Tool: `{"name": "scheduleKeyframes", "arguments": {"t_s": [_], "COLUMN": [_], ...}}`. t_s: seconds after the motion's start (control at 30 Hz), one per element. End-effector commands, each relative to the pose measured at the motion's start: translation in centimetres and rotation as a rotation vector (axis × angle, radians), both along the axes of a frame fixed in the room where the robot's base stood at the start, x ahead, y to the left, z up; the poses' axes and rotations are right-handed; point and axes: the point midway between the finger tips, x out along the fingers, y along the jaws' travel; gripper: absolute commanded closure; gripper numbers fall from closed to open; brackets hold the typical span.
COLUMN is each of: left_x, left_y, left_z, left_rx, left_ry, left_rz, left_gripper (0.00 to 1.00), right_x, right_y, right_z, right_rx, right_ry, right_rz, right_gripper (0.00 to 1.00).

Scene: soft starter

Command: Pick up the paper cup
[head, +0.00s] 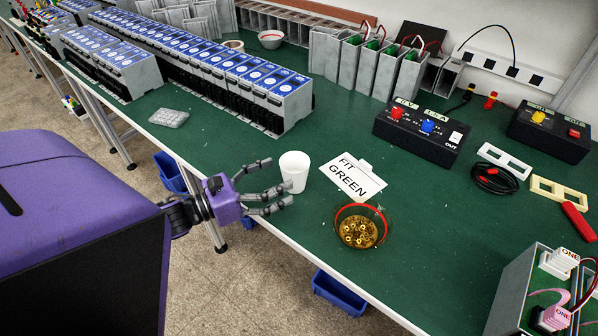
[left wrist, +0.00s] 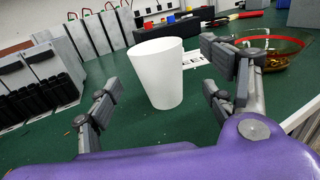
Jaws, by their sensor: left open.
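A white paper cup (head: 294,171) stands upright on the green bench top near its front edge. My left gripper (head: 274,185) is open, with its fingers reaching toward the cup from the left in the head view. In the left wrist view the cup (left wrist: 158,73) stands ahead, between the two spread fingers (left wrist: 165,95) and a little beyond them. I see green bench between the cup and the left finger. Whether a finger touches the cup is hard to tell in the head view. My right gripper is not in view.
A glass bowl of brass parts (head: 358,228) and a "FIT GREEN" card (head: 352,177) lie right of the cup. A row of grey and blue modules (head: 281,105) stands behind left. Bare green bench lies behind the cup.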

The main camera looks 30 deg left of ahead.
Motion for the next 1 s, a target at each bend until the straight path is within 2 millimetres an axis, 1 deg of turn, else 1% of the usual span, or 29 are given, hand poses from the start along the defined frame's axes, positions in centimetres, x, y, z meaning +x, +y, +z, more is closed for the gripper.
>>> {"name": "scheduleKeyframes", "arguments": {"t_s": [0.1, 0.27, 0.4, 0.5, 0.67, 0.7, 1.0], "left_x": [1.4, 3.7, 5.0, 5.3, 5.2, 5.2, 5.2], "left_y": [-0.6, -1.7, -2.4, -2.6, -2.6, -2.6, -2.6], "left_z": [0.5, 1.1, 0.7, 0.5, 0.4, 0.4, 0.4], "left_rx": [0.001, 0.000, 0.000, -0.001, 0.000, 0.000, -0.001], "left_ry": [-0.005, -0.008, -0.001, 0.000, 0.001, 0.001, 0.002], "left_rz": [-0.002, -0.002, 0.001, 0.000, 0.001, 0.001, 0.001], "left_gripper": [0.25, 0.25, 0.25, 0.25, 0.25, 0.26, 0.66], "right_x": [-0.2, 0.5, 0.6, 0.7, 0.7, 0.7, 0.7], "right_y": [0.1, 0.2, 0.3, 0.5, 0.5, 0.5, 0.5], "right_z": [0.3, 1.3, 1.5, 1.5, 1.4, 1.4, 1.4], "right_rx": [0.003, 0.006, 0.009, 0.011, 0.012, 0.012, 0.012], "right_ry": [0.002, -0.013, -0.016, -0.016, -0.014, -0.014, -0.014], "right_rz": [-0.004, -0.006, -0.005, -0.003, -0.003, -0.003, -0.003], "right_gripper": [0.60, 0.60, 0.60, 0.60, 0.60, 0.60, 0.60]}}
